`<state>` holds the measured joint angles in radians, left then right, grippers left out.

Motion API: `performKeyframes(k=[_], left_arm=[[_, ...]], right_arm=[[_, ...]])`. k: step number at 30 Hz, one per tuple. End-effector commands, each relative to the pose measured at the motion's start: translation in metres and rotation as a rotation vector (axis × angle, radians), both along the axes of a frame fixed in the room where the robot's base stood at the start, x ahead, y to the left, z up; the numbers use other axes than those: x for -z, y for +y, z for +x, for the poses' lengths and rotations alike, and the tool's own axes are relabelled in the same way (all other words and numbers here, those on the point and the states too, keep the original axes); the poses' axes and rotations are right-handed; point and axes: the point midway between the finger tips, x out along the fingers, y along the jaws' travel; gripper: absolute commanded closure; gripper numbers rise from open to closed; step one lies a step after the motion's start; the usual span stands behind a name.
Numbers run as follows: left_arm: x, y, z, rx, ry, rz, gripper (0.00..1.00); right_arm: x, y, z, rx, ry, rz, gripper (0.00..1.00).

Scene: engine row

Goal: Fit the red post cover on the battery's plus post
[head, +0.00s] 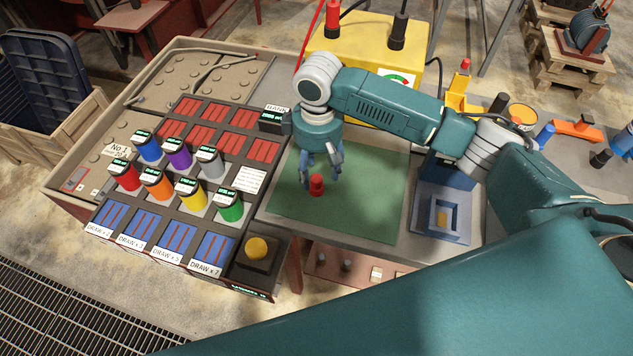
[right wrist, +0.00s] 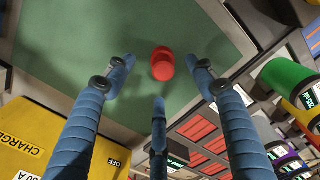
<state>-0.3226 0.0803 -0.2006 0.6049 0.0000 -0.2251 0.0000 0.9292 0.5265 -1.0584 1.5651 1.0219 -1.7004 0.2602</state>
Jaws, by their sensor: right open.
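The red post cover (head: 317,185), a small red cylinder, sits on the green mat (head: 375,205). In the right wrist view the red cover (right wrist: 162,64) shows between the spread fingers. My right gripper (head: 322,170) is open and empty, pointing down just above and around the cover; I cannot tell whether a finger touches it. The gripper's three blue fingers (right wrist: 160,75) also show in the right wrist view. I cannot clearly make out the battery or its plus post. My left gripper is not in view.
Left of the mat stands a panel with several coloured cylinders, such as a green one (head: 230,206), and a yellow button (head: 257,248). A yellow charger (head: 365,40) stands behind the mat. A blue-grey fixture (head: 440,222) is to the right. The mat's front part is clear.

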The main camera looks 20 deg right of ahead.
Motion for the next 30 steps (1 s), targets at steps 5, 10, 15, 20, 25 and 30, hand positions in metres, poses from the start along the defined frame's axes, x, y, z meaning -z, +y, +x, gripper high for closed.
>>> performKeyframes(k=[5, 10, 15, 20, 25, 30], left_arm=[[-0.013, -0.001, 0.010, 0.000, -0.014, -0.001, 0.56], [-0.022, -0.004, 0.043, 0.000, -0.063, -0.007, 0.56], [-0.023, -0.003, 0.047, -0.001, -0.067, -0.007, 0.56], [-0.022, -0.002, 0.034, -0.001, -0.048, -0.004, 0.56], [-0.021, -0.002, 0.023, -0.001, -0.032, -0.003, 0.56], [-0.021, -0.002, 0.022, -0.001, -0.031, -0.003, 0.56]], right_arm=[[0.017, 0.002, -0.005, 0.000, 0.002, -0.002, 0.45], [0.043, 0.004, -0.007, 0.000, 0.000, 0.000, 0.45], [0.053, 0.004, -0.007, -0.002, -0.002, 0.000, 0.45], [0.053, 0.004, -0.006, -0.002, -0.002, 0.000, 0.45], [0.053, 0.004, -0.006, -0.001, -0.002, 0.000, 0.77], [0.053, 0.004, -0.006, -0.001, -0.002, 0.000, 0.96]])
